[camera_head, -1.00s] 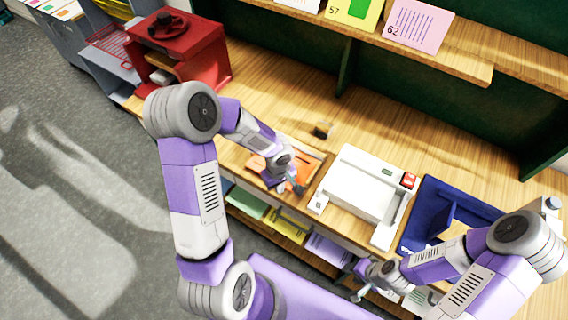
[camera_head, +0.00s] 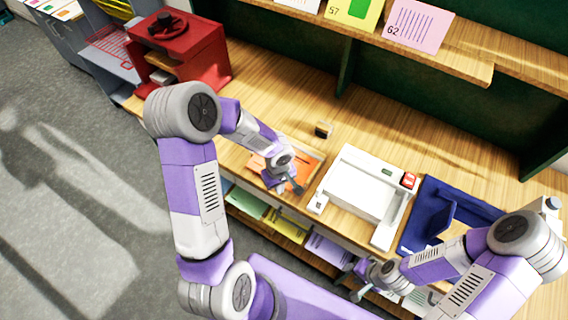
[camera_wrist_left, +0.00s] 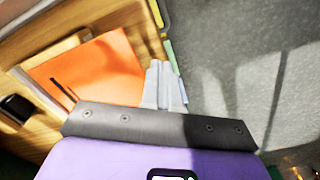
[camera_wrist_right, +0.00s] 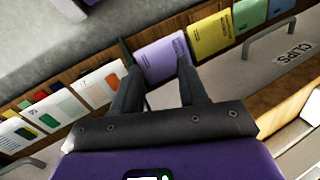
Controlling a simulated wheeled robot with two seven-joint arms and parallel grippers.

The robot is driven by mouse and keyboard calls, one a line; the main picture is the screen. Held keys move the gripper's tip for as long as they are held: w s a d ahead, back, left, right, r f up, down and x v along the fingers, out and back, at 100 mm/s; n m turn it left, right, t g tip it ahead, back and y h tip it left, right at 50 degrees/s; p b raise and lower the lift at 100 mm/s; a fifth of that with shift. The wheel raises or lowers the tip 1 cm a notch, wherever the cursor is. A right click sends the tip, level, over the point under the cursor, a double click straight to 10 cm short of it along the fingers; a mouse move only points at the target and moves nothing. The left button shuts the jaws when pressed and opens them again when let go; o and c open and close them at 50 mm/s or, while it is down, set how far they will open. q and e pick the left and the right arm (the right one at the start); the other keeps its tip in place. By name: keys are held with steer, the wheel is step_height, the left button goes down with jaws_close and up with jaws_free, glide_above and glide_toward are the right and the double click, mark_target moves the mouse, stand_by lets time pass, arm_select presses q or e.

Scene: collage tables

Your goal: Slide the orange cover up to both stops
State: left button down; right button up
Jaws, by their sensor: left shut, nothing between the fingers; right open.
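The orange cover (camera_head: 305,165) lies flat in a shallow wooden tray (camera_head: 318,178) on the table, partly hidden by my left gripper in the head view. In the left wrist view the orange cover (camera_wrist_left: 95,72) shows a dark slot and lies beside the closed fingers. My left gripper (camera_head: 296,188) is shut and empty at the near edge of the cover; its fingers also show in the left wrist view (camera_wrist_left: 163,85). Whether they touch the cover I cannot tell. My right gripper (camera_wrist_right: 160,80) is open and empty, in front of the table's edge, away from the cover.
A small dark-faced wooden block (camera_head: 323,130) stands behind the tray. A white machine (camera_head: 362,187) and a blue tray (camera_head: 425,215) stand to the right. A red press (camera_head: 185,55) stands at the back left. Coloured papers (camera_wrist_right: 162,57) lie on a shelf below.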

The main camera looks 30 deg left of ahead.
stand_by(0.4)
arm_select(q)
steer(key=shift+f+b, duration=0.85)
steer(key=shift+b, duration=0.25)
steer(key=shift+w, duration=0.3)
steer(key=shift+w, duration=0.35)
steer(key=shift+w, duration=0.1)
